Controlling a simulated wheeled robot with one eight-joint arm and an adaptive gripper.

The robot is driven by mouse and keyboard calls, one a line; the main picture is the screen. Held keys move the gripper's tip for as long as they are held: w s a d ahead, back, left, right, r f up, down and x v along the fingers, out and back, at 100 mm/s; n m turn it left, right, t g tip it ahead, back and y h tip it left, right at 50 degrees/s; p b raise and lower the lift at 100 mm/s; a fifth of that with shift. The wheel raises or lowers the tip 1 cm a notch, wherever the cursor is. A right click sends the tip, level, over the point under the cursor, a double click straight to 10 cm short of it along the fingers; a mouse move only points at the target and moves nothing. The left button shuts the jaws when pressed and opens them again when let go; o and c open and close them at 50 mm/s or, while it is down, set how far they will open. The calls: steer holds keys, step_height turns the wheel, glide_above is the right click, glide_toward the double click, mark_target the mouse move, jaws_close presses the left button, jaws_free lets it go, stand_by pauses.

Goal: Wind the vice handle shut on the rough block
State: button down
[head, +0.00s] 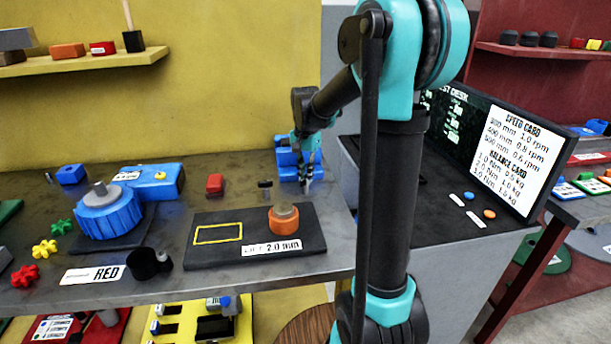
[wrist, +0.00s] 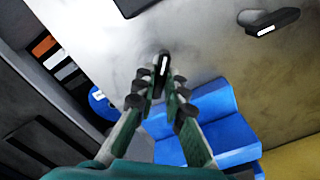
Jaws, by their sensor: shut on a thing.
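The blue vice (head: 287,157) stands at the back right of the steel bench; in the wrist view it is the blue stepped body (wrist: 208,112) right of the fingers. My gripper (head: 307,183) points down at the vice's front right side. In the wrist view my gripper (wrist: 156,94) has its fingertips shut around a dark bar with a white stripe, the vice handle (wrist: 163,66). The handle's link to the vice is hidden by the fingers. I cannot make out the rough block or the jaw gap in either view.
A black plate (head: 215,258) with an orange-ringed cylinder (head: 284,219) lies in front of the vice. A blue round fixture (head: 108,215) stands farther left. A sign board (head: 495,150) stands right.

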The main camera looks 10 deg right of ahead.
steer(key=shift+m, duration=2.2)
steer(key=c, duration=1.6)
jaws_free()
step_height(320, 180, up, 12)
steer(key=shift+r, duration=0.1)
steer(key=shift+o, duration=0.2)
